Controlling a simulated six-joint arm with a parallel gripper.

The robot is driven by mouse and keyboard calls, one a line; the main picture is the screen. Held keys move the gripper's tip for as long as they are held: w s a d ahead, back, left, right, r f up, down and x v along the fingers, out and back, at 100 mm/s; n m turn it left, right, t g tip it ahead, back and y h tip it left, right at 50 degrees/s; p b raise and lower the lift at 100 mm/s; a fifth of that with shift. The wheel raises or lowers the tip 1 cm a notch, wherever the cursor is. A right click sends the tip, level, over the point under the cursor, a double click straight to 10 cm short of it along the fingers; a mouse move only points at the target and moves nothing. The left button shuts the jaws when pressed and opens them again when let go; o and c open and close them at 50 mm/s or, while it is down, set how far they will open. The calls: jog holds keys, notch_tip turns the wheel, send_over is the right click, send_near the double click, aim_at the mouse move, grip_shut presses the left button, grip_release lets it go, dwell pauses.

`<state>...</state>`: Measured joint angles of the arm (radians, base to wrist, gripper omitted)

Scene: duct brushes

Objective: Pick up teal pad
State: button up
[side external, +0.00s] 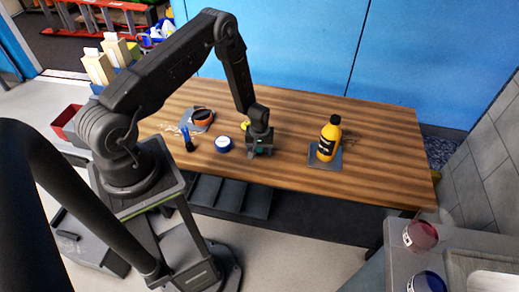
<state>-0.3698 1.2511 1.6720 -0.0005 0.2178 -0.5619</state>
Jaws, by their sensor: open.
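A small patch of teal (264,150), which looks like the teal pad, shows low at the fingers of my gripper (258,153). Most of it is hidden behind the gripper, so its shape is unclear. My gripper points down at the middle of the wooden table, close to the table top. It is open, and the teal patch is at or between its fingers. I cannot tell whether the fingers touch it.
A small yellow thing (244,125) is close behind. A yellow bottle (329,138) stands on a grey mat (313,158) at right. The table's right end (390,165) is clear.

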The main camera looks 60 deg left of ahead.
jog(key=c, duration=1)
